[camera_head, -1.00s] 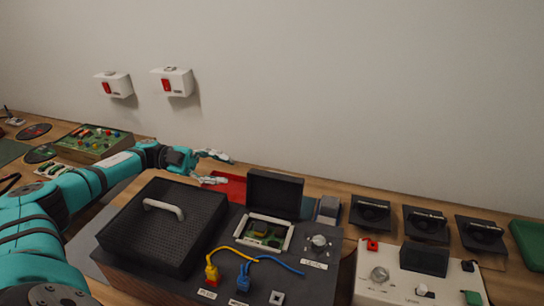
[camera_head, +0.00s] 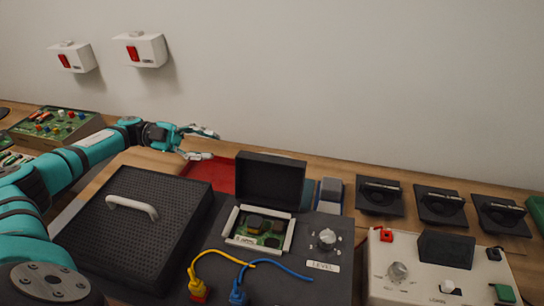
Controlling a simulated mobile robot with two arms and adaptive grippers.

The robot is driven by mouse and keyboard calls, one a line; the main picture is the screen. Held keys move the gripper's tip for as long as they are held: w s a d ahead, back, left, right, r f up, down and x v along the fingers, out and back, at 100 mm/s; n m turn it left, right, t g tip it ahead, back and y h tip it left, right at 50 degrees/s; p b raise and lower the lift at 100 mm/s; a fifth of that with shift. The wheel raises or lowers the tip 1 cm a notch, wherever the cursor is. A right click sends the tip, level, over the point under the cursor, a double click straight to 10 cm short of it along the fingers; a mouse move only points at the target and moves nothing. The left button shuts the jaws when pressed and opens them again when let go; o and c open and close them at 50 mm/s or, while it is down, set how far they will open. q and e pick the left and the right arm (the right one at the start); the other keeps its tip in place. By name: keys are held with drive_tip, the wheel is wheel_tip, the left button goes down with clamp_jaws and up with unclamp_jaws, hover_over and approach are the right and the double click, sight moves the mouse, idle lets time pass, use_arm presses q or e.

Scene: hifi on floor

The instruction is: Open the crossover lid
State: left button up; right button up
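The crossover lid (camera_head: 270,180) is a dark flap standing upright at the back edge of a white-framed opening in the dark hifi unit (camera_head: 330,285). A green circuit board (camera_head: 260,231) shows uncovered in that opening. My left gripper (camera_head: 212,145) is behind and to the left of the lid, with its fingers spread and nothing between them. It looks clear of the lid. My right gripper is not in view.
A black perforated cover (camera_head: 170,245) with a white handle (camera_head: 132,206) lies left of the opening. Yellow (camera_head: 215,253) and blue (camera_head: 275,268) cables and a knob (camera_head: 326,239) are at the front and right. A pale box (camera_head: 440,278) stands further right.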

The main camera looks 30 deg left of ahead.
use_arm(q)
drive_tip(key=p, duration=0.4)
approach(272, 177)
drive_tip(key=w+d, duration=0.2)
drive_tip(key=w+d+r, duration=0.1)
drive_tip(key=w+d, duration=0.1)
drive_tip(key=w+d+r, duration=0.1)
drive_tip(key=w+d, duration=0.1)
drive_tip(key=shift+d+r, duration=0.2)
drive_tip(key=shift+r, duration=0.05)
drive_tip(key=shift+x, duration=0.75)
drive_tip(key=shift+f, duration=0.1)
drive_tip(key=shift+s, duration=0.1)
clamp_jaws()
